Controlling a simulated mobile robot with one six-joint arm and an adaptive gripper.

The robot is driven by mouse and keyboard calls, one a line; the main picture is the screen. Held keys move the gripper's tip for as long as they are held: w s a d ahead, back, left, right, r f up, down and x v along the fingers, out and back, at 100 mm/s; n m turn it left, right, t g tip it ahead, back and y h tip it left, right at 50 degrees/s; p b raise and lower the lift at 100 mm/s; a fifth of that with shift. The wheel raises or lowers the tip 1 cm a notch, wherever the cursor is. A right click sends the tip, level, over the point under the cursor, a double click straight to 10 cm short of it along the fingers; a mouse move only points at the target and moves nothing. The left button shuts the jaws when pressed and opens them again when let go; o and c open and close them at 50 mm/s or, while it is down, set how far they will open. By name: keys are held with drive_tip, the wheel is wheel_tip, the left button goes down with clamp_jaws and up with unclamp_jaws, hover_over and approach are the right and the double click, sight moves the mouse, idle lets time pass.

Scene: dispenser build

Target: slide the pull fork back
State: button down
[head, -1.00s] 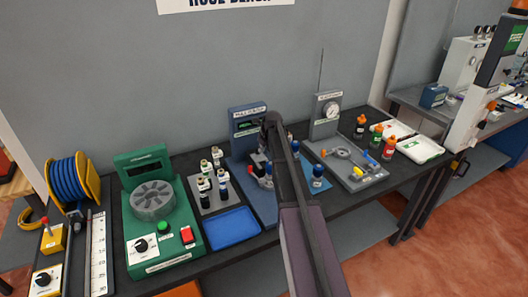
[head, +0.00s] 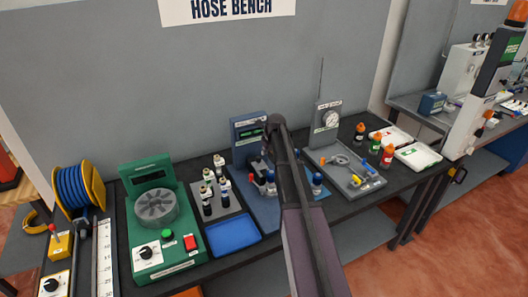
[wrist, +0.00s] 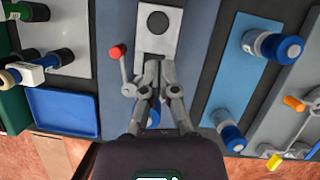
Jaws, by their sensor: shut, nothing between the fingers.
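The blue pull tester (head: 246,128) stands on the bench in the head view, partly hidden behind my arm. In the wrist view its light grey block (wrist: 153,42) with a dark round hole lies just beyond my fingertips. A lever with a red knob (wrist: 116,52) stands left of my fingers. My gripper (wrist: 160,65) is shut and empty, pointing at the near end of the grey block. I cannot clearly pick out the pull fork; my fingers cover that spot. I cannot tell whether they touch it. A bit of blue (wrist: 153,115) shows between my fingers.
A gauge fixture (head: 328,120) stands further right. The green station (head: 160,230) is at the left.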

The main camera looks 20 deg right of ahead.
drive_tip(key=shift+p+v, duration=2.15)
drive_tip(key=shift+v, duration=0.5)
drive_tip(key=s+a+f+n+g+b, duration=0.2)
drive_tip(key=s+a+f+n, duration=0.1)
drive_tip(key=s+a+n, duration=0.8)
drive_tip(key=s+a+f+n+g+h+b, duration=0.1)
drive_tip(key=s+a+f+n+g+b, duration=0.1)
drive_tip(key=s+a+n, duration=1)
drive_tip(key=s+f+n, duration=0.1)
drive_tip(key=s+n, duration=0.6)
drive_tip(key=n, duration=0.3)
drive_tip(key=shift+s+a+b, duration=0.25)
drive_tip(key=shift+a+b, duration=0.1)
drive_tip(key=shift+b, duration=0.05)
drive_tip(key=shift+a, duration=0.1)
